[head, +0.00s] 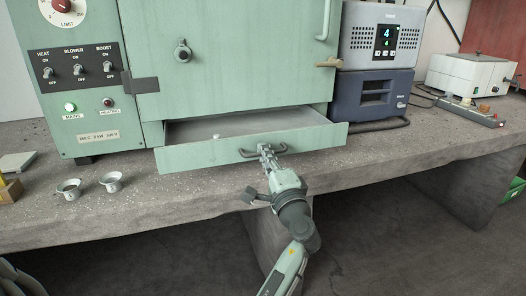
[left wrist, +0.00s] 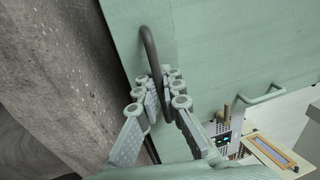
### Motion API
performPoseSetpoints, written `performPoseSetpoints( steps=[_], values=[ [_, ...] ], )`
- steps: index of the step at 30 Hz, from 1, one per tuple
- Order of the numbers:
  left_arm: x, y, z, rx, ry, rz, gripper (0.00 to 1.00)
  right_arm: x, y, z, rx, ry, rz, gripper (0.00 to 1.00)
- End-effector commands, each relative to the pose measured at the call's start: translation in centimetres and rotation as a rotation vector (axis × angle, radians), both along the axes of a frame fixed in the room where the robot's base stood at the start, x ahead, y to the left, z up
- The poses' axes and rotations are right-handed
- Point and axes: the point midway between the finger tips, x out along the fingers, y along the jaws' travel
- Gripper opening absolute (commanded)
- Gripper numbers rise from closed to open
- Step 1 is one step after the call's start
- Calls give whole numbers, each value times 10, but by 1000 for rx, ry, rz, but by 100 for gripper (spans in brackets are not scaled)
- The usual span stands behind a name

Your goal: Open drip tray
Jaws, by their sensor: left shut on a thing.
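The drip tray (head: 190,154) is a pale green drawer at the bottom of the green oven cabinet. It stands pulled out, its front panel forward of the cabinet and its inside showing. A dark bar handle (head: 249,152) is on its front; the handle also shows in the left wrist view (left wrist: 148,50). My left gripper (head: 265,151) is at the handle, its fingers (left wrist: 166,92) on either side of the bar and shut on it. The fingers hide part of the handle. My right gripper is not in view.
The oven cabinet (head: 235,60) has a closed door with a handle and a switch panel at its left. Two small metal cups (head: 110,181) stand on the concrete bench (head: 200,196) left of the tray. Grey and blue instruments (head: 370,97) stand right of the cabinet.

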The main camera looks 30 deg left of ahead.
Motion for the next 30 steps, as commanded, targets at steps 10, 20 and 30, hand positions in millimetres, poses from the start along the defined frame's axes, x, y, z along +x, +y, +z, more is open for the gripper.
performPoseSetpoints(
  steps=[10,20,30],
  values=[
    [0,0,0,0,0,-1,17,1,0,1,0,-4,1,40],
    [1,1,0,0,0,0,17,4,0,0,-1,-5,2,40],
    [32,38,2,4,0,3,17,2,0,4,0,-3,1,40]
  ],
)
